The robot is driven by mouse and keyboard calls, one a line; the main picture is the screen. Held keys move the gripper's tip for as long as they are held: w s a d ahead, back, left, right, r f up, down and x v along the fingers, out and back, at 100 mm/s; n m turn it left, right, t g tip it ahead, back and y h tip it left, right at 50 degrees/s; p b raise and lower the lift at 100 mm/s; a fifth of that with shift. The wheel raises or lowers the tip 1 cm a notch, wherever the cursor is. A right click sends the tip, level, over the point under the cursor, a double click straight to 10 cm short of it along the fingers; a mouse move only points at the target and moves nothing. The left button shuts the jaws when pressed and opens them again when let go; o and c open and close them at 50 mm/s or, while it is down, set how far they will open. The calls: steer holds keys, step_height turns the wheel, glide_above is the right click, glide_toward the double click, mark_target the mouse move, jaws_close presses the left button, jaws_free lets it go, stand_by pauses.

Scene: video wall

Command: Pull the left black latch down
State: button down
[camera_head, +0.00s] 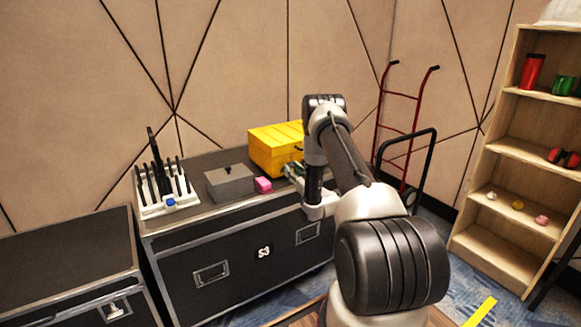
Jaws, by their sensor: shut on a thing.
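The yellow box (272,152) stands at the back right of the black case top. Its lid is down. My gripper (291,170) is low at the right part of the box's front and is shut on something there. By its place this is the left black latch, but the latch itself is too small and too hidden by my gripper to make out. My wrist and arm cover the right side of the box.
The black flight case (210,255) marked S3 carries a grey lidded box (229,183), a pink block (263,185) and a white rack (165,200) with black upright pieces. A red hand truck (403,95) and a wooden shelf (510,150) stand to the right.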

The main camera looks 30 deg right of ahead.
steer(key=f, duration=0.2)
steer(key=shift+s+f, duration=0.3)
steer(key=shift+s, duration=0.05)
steer(key=shift+t, duration=0.3)
steer(key=shift+w+r, duration=0.1)
steer(key=shift+r, duration=0.1)
stand_by(0.9)
steer(key=c, duration=1)
jaws_free()
steer(key=s+f, duration=0.2)
steer(key=s, duration=0.9)
steer(key=shift+s+d+f, duration=0.2)
steer(key=shift+s+f, duration=0.1)
steer(key=shift+s, duration=0.05)
